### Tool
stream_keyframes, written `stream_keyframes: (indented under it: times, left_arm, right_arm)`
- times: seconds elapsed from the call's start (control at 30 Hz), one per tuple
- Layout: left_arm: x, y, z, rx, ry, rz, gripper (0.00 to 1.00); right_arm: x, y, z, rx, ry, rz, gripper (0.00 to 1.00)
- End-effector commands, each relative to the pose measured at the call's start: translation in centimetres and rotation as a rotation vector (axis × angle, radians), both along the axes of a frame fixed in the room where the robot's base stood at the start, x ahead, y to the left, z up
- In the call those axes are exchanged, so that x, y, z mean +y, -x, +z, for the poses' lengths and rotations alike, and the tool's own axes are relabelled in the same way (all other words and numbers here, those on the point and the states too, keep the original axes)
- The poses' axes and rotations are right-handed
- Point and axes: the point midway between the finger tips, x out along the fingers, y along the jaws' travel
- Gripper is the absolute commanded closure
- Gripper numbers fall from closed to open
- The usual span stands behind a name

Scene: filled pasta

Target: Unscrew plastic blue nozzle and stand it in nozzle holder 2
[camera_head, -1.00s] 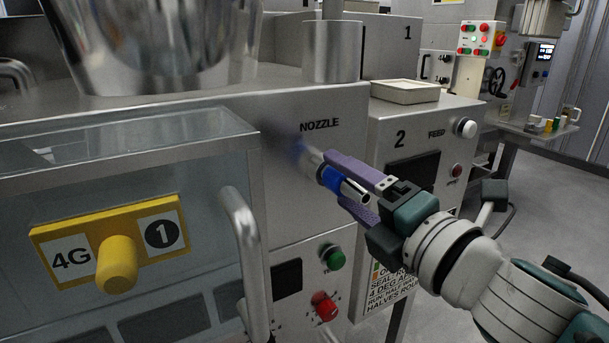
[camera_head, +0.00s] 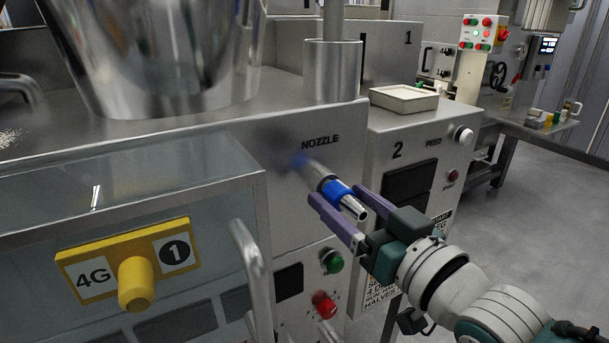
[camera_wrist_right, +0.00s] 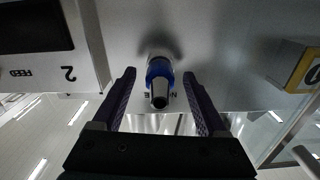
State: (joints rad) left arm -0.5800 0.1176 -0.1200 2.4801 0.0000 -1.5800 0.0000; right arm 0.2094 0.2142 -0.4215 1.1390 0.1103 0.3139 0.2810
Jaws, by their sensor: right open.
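The nozzle, with a blue band (camera_head: 338,190) and a silver tip, sticks out from the grey machine front beneath the word NOZZLE. It looks still attached there. It also shows end-on in the right wrist view (camera_wrist_right: 160,78). My right gripper (camera_head: 336,194) is open, with one purple finger on each side of the nozzle. In the right wrist view there are visible gaps between the nozzle and both fingers (camera_wrist_right: 159,76). My left gripper is out of view. I cannot make out nozzle holder 2.
Green (camera_head: 332,262) and red (camera_head: 324,305) buttons sit below. A shallow tray (camera_head: 404,98) rests on the unit marked 2. Small coloured items (camera_head: 545,119) stand on a far bench.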

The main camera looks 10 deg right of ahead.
Motion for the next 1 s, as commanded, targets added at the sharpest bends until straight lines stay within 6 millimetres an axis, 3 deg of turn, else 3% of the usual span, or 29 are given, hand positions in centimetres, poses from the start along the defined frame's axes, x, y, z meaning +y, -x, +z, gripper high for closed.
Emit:
stream_keyframes:
  times: [0.23,0.43,0.8,1.0]
  left_arm:
    - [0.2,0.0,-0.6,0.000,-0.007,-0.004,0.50]
    - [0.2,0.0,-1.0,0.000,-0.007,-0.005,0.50]
    - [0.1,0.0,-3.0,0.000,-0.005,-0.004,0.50]
    - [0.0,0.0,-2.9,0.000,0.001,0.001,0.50]
  right_arm:
    - [0.0,0.0,-0.1,0.199,-0.553,0.001,0.24]
    - [0.0,0.0,-0.1,0.271,-0.750,0.001,0.24]
    - [0.0,0.0,-0.2,0.476,-1.318,0.003,0.24]
    - [0.0,0.0,0.0,0.501,-1.382,0.000,0.24]
